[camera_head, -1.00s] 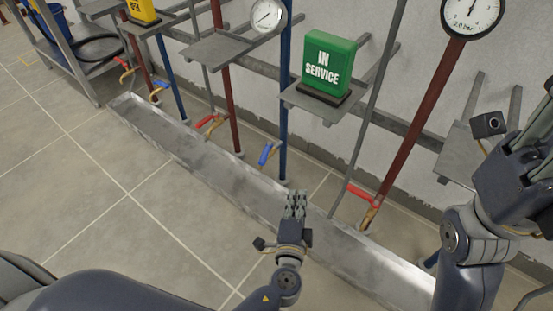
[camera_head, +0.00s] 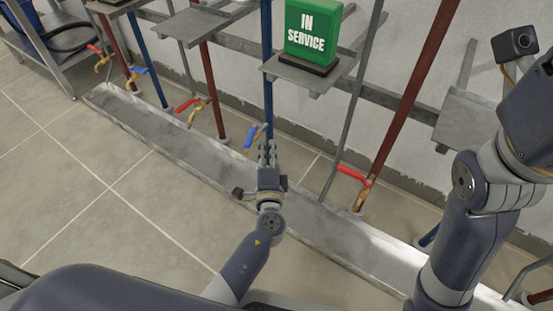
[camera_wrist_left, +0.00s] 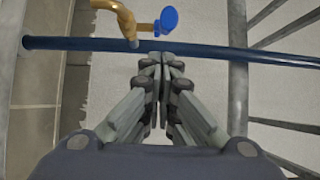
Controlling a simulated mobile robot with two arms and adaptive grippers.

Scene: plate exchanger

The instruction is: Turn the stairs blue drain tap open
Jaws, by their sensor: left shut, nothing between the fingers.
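A blue-handled tap (camera_head: 254,137) with a brass body sits low on a blue pipe (camera_head: 268,60) in the head view. In the left wrist view its blue handle (camera_wrist_left: 169,18) is at the top, beside the brass spout (camera_wrist_left: 124,18). My left gripper (camera_head: 268,148) is shut and empty, just right of the handle in the head view, with its tips near the pipe; contact is unclear. Another blue-handled tap (camera_head: 139,71) is further left. No label saying stairs is readable. My right gripper (camera_head: 535,105) is cut off by the right edge, fingers hidden.
A metal trough (camera_head: 180,137) runs along the wall under the pipes. Red-handled taps (camera_head: 354,174) (camera_head: 188,104) flank the near blue one. A green IN SERVICE block (camera_head: 312,32) stands on a shelf above. Tiled floor in front is clear.

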